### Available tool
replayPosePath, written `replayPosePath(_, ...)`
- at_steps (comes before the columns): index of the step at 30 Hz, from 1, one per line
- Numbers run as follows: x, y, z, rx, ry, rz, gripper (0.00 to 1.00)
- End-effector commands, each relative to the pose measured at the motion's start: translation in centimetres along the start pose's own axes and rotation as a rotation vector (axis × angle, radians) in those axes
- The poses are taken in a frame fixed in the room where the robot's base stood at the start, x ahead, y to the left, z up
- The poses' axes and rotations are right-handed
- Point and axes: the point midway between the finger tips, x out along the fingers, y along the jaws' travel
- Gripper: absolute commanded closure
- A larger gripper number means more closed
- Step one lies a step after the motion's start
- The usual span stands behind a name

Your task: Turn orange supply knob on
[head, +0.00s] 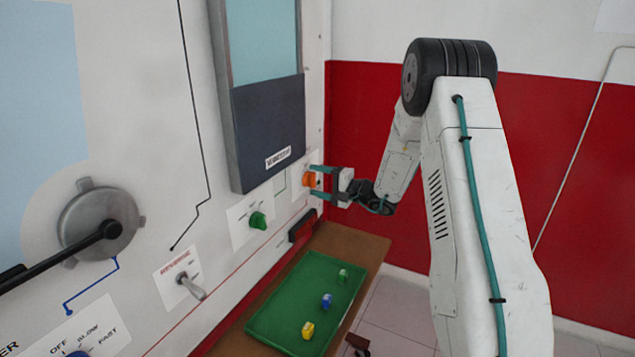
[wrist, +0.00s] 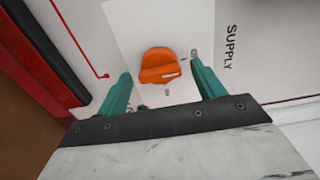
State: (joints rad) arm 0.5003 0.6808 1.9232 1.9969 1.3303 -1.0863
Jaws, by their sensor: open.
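The orange supply knob (head: 309,179) sits on the white panel near its right edge in the head view. In the wrist view the orange knob (wrist: 160,66) is on a white plate marked SUPPLY, with a pale mark on its grip bar. My gripper (head: 318,182) is open at the knob, with one finger above it and one below it in the head view. In the wrist view my gripper's green fingers (wrist: 162,85) stand to the left and right of the knob, with visible gaps. I cannot tell whether the fingertips touch the plate.
A green knob (head: 257,220) and a metal toggle lever (head: 190,287) are on the panel to the left. A green tray (head: 262,323) with small coloured pieces lies on a brown bench below.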

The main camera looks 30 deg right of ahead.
Motion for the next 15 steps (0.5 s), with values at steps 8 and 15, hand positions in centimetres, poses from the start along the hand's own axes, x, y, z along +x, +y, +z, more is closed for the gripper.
replayPosePath(8,0.77,0.04,0.07,0.001,-0.001,0.001,0.32)
replayPosePath(15,0.71,0.02,0.03,0.001,-0.001,0.001,0.74)
